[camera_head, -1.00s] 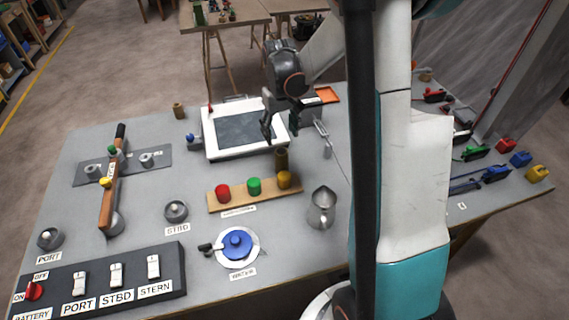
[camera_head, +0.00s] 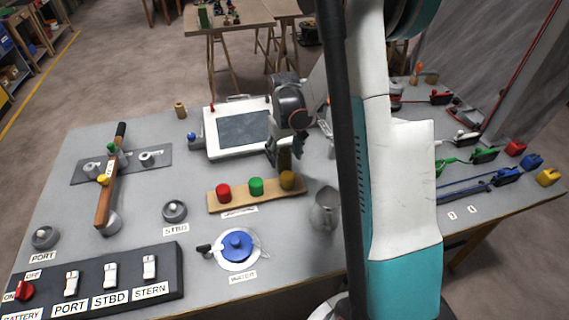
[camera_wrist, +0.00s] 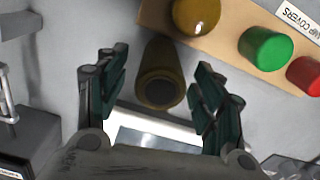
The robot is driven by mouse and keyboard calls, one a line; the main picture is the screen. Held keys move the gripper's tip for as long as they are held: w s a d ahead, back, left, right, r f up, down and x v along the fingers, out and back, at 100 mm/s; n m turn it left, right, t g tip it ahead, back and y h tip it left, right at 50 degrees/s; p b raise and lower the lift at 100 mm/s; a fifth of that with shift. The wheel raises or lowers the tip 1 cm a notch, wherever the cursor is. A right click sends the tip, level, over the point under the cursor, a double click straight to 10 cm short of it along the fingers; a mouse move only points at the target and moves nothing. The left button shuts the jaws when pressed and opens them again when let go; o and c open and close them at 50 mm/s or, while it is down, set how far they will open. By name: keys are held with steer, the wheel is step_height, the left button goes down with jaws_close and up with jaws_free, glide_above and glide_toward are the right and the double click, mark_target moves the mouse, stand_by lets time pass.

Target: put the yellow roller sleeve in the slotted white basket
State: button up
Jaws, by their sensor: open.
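A dark-yellow hollow tube, which looks like the roller sleeve (camera_wrist: 160,75), shows in the wrist view with its round open end facing the camera. My gripper (camera_wrist: 158,92) is open, one dark finger on each side of the tube, with gaps between. In the head view my gripper (camera_head: 285,158) is low over the table, just behind the yellow lamp cover (camera_head: 287,180), and hides the tube. I cannot make out a slotted white basket in either view.
A wooden strip (camera_head: 213,203) with red, green and yellow covers lies close to my gripper. A white-framed panel (camera_head: 208,140) is behind, a metal jug (camera_head: 324,208) in front right. A blue-lidded pot (camera_head: 237,245) and another small brownish cylinder (camera_head: 180,109) stand on the table.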

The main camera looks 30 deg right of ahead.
steer(key=shift+r, duration=0.1)
steer(key=c, duration=1.2)
